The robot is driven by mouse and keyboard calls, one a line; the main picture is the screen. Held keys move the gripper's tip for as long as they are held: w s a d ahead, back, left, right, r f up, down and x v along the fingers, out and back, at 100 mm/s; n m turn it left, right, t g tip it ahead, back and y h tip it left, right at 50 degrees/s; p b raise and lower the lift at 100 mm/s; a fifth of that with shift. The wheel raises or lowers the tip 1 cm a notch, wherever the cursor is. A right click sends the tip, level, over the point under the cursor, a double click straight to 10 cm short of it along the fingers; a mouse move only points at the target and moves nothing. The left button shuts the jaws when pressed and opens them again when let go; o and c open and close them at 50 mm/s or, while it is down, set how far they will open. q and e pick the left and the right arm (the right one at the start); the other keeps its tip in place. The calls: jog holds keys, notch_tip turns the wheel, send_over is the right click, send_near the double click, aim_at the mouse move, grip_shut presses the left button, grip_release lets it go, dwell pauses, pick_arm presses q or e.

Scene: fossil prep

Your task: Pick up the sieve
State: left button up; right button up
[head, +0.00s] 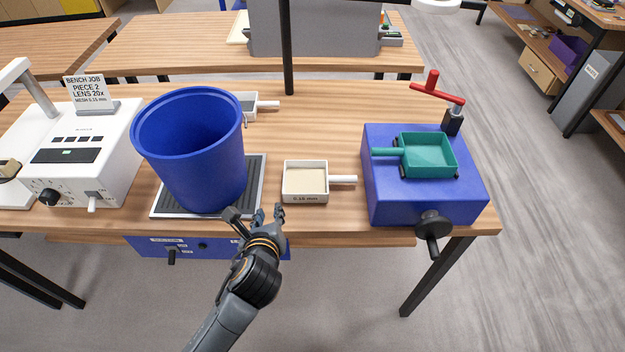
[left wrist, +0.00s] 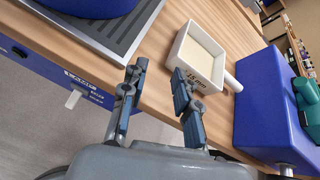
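A white square sieve (head: 305,198) with a beige mesh and a handle pointing right lies on the wooden bench. Its front label seems to read 0.15 mm. It also shows in the left wrist view (left wrist: 200,78), just beyond the fingertips. My left gripper (head: 256,214) is open and empty at the bench's front edge, left of and nearer than this sieve, apart from it. The fingers also show in the left wrist view (left wrist: 158,78). A second white sieve (head: 247,100) is partly hidden behind the blue bucket. A teal sieve (head: 430,155) sits on the blue machine. My right gripper is not in view.
The blue bucket (head: 190,155) stands on a dark ribbed plate (head: 258,175) left of the sieve. The blue machine (head: 400,205) with a red handle (head: 436,90) stands right. A white instrument (head: 85,155) and sign (head: 90,90) are left. Bench behind the sieve is clear.

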aim_at(284, 179)
pick_arm(q)
jog(key=d+r+m, duration=0.1)
jog(key=w+r+m+t, duration=0.1)
jog(key=m, duration=0.1)
jog(key=shift+w+d+r, duration=0.2)
jog(key=shift+d, duration=0.2)
jog(key=shift+w+d+r+m, duration=0.15)
jog(key=shift+w+m, duration=0.15)
jog(key=shift+m, duration=0.3)
jog(key=x, duration=0.8)
jog(key=shift+d, duration=0.1)
jog(key=shift+f+p+x, duration=0.2)
jog(key=shift+x, duration=1.2)
jog(key=shift+f+p+x, duration=0.15)
jog(key=shift+f+x, duration=0.05)
jog(key=shift+x, duration=1.15)
jog(key=shift+s+d, duration=0.2)
grip_shut()
